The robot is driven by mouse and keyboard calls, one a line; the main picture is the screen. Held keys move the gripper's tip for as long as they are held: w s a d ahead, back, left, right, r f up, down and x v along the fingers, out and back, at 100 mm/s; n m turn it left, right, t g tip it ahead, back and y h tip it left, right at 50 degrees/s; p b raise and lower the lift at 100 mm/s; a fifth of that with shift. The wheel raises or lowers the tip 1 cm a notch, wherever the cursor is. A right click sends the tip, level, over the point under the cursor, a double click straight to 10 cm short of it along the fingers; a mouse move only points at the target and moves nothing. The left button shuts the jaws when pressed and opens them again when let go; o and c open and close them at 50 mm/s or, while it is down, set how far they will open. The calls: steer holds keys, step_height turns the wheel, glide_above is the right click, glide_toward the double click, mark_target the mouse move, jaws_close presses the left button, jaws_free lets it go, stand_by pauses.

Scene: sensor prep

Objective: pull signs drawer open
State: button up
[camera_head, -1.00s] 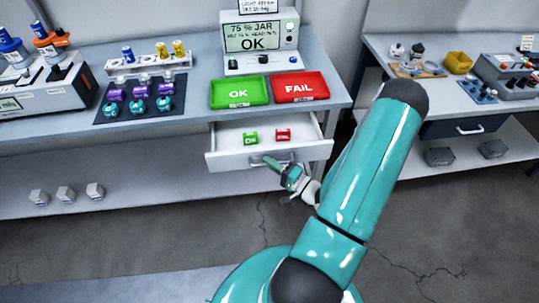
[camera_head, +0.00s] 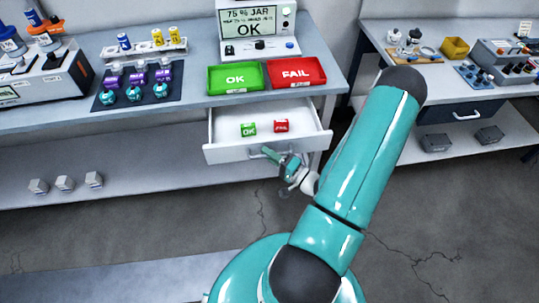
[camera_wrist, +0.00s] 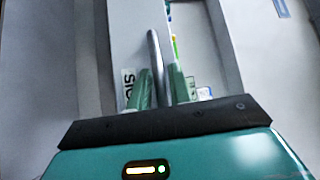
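The signs drawer (camera_head: 228,152) is a white drawer under the left bench, pulled well out. A green OK sign (camera_head: 248,129) and a red FAIL sign (camera_head: 281,126) lie inside it. Its bar handle (camera_wrist: 157,62) runs between my fingers in the wrist view, in front of the drawer face with part of a "SIG" label. My gripper (camera_head: 268,153) is at the drawer front; in the wrist view its green fingers (camera_wrist: 160,90) are closed around the handle. The exact finger contact is partly hidden.
A green OK tray (camera_head: 235,88) and a red FAIL tray (camera_head: 297,84) sit on the bench above the drawer. A second bench with a dark drawer (camera_head: 463,114) stands to the right. The floor before the drawer is clear apart from my arm.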

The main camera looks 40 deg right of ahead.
steer(key=shift+s, duration=0.1)
steer(key=v, duration=1.3)
steer(key=shift+s, duration=0.35)
steer(key=w+a+r+n+g+y, duration=0.35)
steer(key=a+r+n+g, duration=0.25)
steer(key=a+r+g, duration=0.25)
steer(key=w+a+r+n+g+y, duration=0.3)
steer(key=w+a+r+n+g, duration=0.15)
steer(key=a+r+g, duration=0.35)
steer(key=a+r+n+t+h, duration=0.1)
steer(key=a+r+n+h, duration=0.1)
steer(key=a+r+h, duration=0.3)
steer(key=s+a+r+n+t+h, duration=0.1)
steer(key=a+r+h, duration=0.3)
steer(key=r, duration=0.7)
steer(key=shift+s+a+r+n+t+h, duration=0.25)
steer(key=shift+s+a+n+t+h, duration=0.15)
steer(key=shift+h, duration=0.25)
